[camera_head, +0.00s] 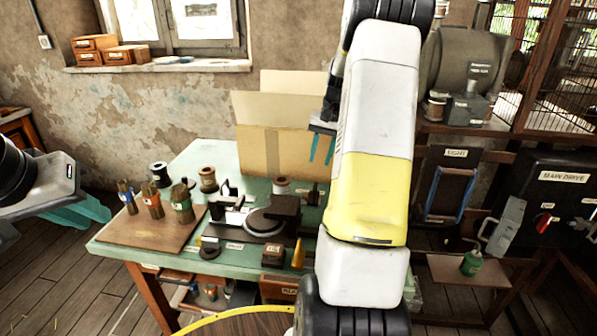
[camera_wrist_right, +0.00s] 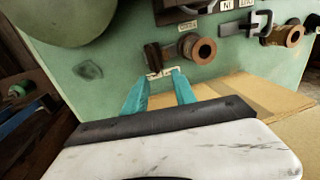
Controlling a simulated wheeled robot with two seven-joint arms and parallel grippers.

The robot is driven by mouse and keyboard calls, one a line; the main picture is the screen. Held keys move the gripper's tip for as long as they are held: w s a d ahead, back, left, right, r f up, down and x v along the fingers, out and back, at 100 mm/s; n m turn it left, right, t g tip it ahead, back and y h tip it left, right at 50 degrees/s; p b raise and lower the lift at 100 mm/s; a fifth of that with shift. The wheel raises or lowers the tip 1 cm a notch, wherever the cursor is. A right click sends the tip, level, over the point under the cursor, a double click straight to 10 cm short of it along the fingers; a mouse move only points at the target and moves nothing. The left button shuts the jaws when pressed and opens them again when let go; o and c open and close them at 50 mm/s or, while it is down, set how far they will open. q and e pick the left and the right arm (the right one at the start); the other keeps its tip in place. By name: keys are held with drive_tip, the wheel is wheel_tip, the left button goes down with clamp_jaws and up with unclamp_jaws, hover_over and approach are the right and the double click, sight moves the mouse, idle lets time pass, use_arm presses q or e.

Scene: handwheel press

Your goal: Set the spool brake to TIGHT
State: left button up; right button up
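I cannot read a spool brake or TIGHT label for certain. On the green bench, a wire spool (camera_head: 281,186) stands beside a small dark brown block (camera_head: 313,195). The right wrist view appears to show the same pair, a brown ring-shaped spool (camera_wrist_right: 204,50) and a dark block (camera_wrist_right: 154,56), with a small pale label (camera_wrist_right: 162,74) near the fingertips. My right gripper (camera_head: 321,148) hangs fingers down before the cardboard box; its teal fingers (camera_wrist_right: 160,84) are apart and empty. My left gripper (camera_head: 85,212) is off the bench's left side; its finger gap is unclear.
An open cardboard box (camera_head: 258,148) stands at the bench's back. The MAIN DRIVE cabinet (camera_head: 565,200) is right. My right arm hides the bench's right part.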

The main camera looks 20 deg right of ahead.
sight(316, 183)
drive_tip(key=f, duration=0.6)
drive_tip(key=w+f, duration=0.1)
drive_tip(key=f, duration=0.1)
drive_tip(key=shift+a+f, duration=0.15)
drive_tip(key=shift+f, duration=0.25)
clamp_jaws()
idle(1.1)
